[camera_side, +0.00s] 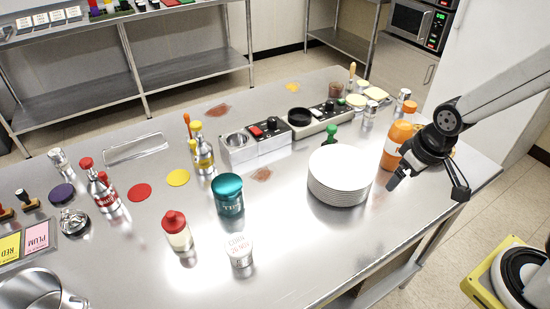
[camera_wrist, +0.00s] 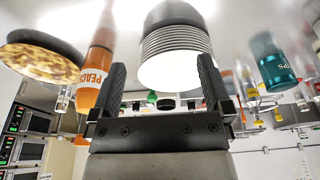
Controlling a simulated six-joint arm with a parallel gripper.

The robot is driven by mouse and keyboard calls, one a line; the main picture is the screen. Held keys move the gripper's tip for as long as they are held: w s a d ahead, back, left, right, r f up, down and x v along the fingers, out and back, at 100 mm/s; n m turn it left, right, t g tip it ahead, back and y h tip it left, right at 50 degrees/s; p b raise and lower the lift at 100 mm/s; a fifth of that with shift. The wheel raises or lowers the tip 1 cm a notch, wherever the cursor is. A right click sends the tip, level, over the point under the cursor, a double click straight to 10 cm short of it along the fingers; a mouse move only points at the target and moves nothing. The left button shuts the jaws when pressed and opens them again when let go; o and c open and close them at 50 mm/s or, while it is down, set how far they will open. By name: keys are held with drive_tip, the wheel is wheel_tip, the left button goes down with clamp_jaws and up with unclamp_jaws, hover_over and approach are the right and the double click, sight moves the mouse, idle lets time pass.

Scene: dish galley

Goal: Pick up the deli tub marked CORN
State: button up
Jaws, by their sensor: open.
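My gripper (camera_side: 427,187) is open and empty above the table's right end, well to the right of the tub. A stack of white plates (camera_side: 340,180) stands between them. In the wrist view my gripper's two black fingers (camera_wrist: 163,92) stand apart, with the plate stack (camera_wrist: 178,50) beyond them. I cannot make out the tub in the wrist view.
A teal canister (camera_side: 228,196) and a red-capped jar (camera_side: 177,231) stand close to the tub. An orange PEACH bottle (camera_side: 396,143) is next to my gripper. The table in front of the plates is clear.

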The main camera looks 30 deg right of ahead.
drive_tip(key=shift+a, duration=0.1)
drive_tip(key=m+y, duration=1.3)
drive_tip(key=m, duration=0.6)
approach(243, 243)
drive_tip(key=shift+s+a+f+g, duration=0.15)
drive_tip(key=shift+a+f, duration=0.15)
drive_tip(key=shift+a, duration=0.25)
drive_tip(key=shift+s+a+f+g, duration=0.15)
drive_tip(key=shift+a+f, duration=0.1)
drive_tip(key=shift+a, duration=0.35)
drive_tip(key=shift+w+a+f+m+t, duration=0.15)
drive_tip(key=shift+w+a+m+t, duration=0.2)
drive_tip(key=shift+w+m, duration=0.3)
drive_tip(key=shift+x, duration=1.25)
